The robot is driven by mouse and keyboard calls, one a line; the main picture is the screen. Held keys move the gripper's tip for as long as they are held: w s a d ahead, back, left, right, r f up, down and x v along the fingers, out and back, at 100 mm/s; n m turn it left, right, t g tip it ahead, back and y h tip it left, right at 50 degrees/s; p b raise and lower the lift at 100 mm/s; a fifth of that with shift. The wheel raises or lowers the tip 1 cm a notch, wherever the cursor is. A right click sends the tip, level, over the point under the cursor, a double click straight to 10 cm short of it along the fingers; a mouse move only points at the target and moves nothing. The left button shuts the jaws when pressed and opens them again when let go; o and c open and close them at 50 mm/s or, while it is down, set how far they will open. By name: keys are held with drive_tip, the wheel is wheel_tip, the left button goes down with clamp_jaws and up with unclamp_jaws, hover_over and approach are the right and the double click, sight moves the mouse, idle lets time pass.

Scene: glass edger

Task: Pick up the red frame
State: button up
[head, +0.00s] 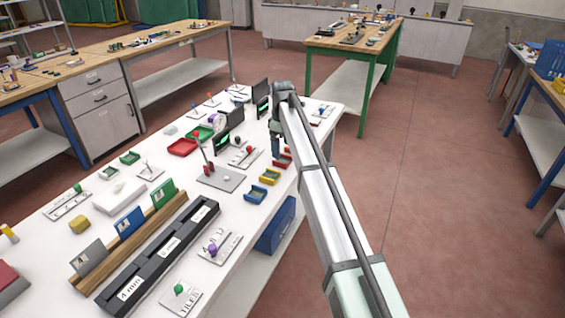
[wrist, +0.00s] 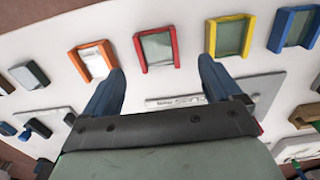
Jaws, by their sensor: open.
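The red frame (wrist: 156,49) is a small U-shaped holder with a grey-green pane inside. It lies on the white bench top at the upper middle of the wrist view. In the head view the red frame (head: 283,160) is at the bench's right edge, partly beside my arm. My gripper (wrist: 161,66) is open, with its blue fingers apart on either side of the red frame's lower end in the picture. Nothing is between the fingers. My gripper (head: 276,146) is mostly hidden by my arm in the head view.
An orange frame (wrist: 94,62) lies left of the red one; a yellow frame (wrist: 230,36) and a blue frame (wrist: 294,29) lie right. A grey plate with red levers (head: 220,178) stands nearby. Black screens (head: 236,116) stand beyond. The floor right of the bench is clear.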

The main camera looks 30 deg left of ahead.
sight(283, 161)
drive_tip(key=shift+w+f, duration=0.15)
drive_tip(key=shift+f, duration=2.65)
drive_tip(key=c, duration=1.2)
